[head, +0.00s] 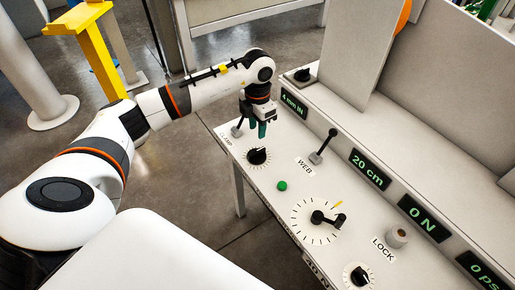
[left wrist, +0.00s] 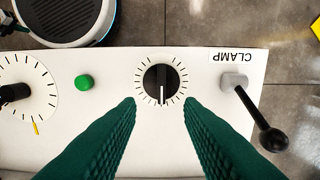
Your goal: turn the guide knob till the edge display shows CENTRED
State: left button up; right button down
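The edge display (head: 294,102) at the far end of the console reads "4 mm IN" in green. A black knob (head: 257,156) with a ring of tick marks sits on the panel below my left gripper; no name shows beside it. In the left wrist view this knob (left wrist: 161,84) is near the middle, its white line pointing down the picture. My left gripper (head: 259,130) points down above the knob. Its green fingers (left wrist: 158,103) are open, one to each side of the knob, with nothing between them; contact is not visible. My right gripper is not in view.
The CLAMP lever (left wrist: 259,116) stands on one side of the knob, a green button (head: 282,185) on the other. Nearby are the WEB lever (head: 323,146), a large crank dial (head: 318,220), another black knob (head: 358,277) and displays reading "20 cm" (head: 370,169) and "0 N" (head: 424,218).

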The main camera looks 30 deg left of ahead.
aim_at(257, 151)
pick_arm(q)
jog(key=f, duration=1)
jog(key=shift+a+f, duration=0.15)
jog(key=shift+a, duration=0.05)
grip_shut()
